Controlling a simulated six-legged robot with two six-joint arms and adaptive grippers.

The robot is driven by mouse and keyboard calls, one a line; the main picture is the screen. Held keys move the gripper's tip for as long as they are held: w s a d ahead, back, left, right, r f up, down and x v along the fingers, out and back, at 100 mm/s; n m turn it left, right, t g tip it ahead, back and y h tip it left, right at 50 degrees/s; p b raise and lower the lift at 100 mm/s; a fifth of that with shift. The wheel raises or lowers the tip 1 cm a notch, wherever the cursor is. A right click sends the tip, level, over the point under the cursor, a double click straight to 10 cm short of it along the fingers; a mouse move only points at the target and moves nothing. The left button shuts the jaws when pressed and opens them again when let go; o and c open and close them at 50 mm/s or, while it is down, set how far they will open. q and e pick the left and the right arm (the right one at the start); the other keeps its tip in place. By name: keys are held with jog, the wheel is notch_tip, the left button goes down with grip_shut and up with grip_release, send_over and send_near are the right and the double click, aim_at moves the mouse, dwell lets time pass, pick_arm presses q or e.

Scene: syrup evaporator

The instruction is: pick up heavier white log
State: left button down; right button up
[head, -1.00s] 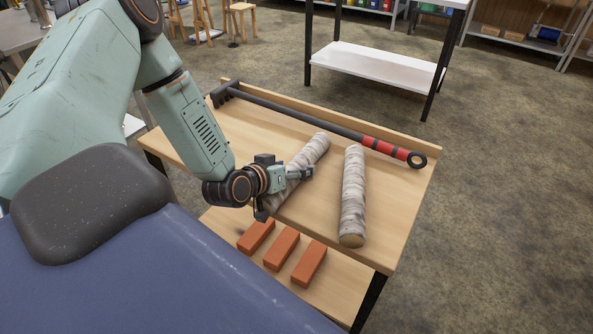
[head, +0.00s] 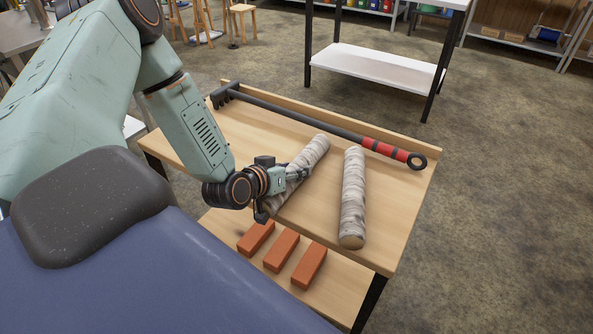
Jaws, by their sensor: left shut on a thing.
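Two white birch-bark logs lie on the wooden table. The left log (head: 308,158) lies at a slant, and its near end is partly hidden by my left gripper (head: 289,188). That gripper is shut on the left log near its near end. The right log (head: 353,195) lies apart from it, to its right, with its cut end facing me and nothing touching it. I cannot tell by looks which log is heavier. I see no lift of the left log off the table. My right gripper is not in view.
A rake-like tool (head: 310,128) with a red and black grip lies along the table's back edge. Three orange bricks (head: 281,250) sit on the lower shelf in front. The wooden table (head: 398,205) has bare room right of the right log. A white-shelved rack (head: 375,66) stands behind.

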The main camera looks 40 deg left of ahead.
aim_at(293, 165)
pick_arm(q)
jog(key=shift+w+r+p, duration=0.1)
jog(key=shift+r+p, duration=0.35)
jog(key=shift+r, duration=0.2)
notch_tip(293, 165, up, 9)
jog(key=p, duration=0.6)
jog(key=shift+f, duration=0.1)
